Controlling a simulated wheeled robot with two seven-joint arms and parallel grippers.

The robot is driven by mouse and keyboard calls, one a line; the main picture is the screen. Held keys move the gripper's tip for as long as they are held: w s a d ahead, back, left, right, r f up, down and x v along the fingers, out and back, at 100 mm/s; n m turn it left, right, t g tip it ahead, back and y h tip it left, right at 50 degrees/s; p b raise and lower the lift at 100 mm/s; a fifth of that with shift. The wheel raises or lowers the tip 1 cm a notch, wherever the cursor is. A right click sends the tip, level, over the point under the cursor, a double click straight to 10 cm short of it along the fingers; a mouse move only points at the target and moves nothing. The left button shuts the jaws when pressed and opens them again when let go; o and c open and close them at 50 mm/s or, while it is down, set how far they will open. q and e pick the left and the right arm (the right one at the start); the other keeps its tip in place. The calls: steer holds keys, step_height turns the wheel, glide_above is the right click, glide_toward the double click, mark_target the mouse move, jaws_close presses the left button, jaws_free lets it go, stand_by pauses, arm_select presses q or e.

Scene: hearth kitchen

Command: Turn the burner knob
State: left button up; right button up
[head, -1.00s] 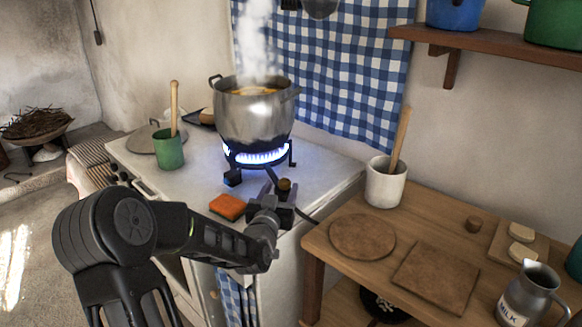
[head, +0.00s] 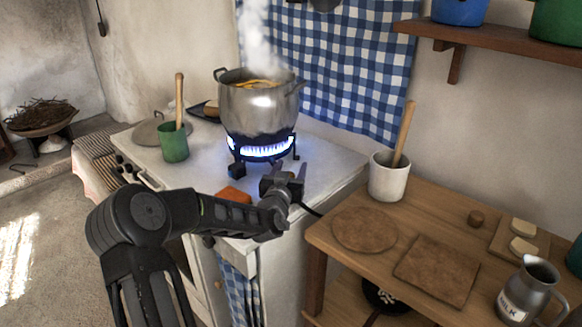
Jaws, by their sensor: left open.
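A gas burner (head: 239,152) stands on the white stove top with a blue flame lit all around. A steaming metal pot (head: 258,108) of orange soup sits on it. My left gripper (head: 289,174) is open at the burner's front right, close above the stove top, with its fingers pointing away from me. The small brown round knob seen there earlier is not distinguishable now; the gripper seems to hide it. I cannot tell whether the fingers touch it. My right gripper is out of view.
An orange sponge (head: 234,195) lies beside my left forearm. A green cup (head: 174,142) with a wooden handle stands at left. A black hose (head: 310,210) runs right of the gripper. A white crock (head: 389,178) and boards are on the wooden table (head: 345,270).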

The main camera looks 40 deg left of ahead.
arm_select(q)
steer(key=shift+w+a, duration=0.1)
steer(key=shift+w, duration=0.05)
steer(key=shift+c, duration=0.3)
jaws_close()
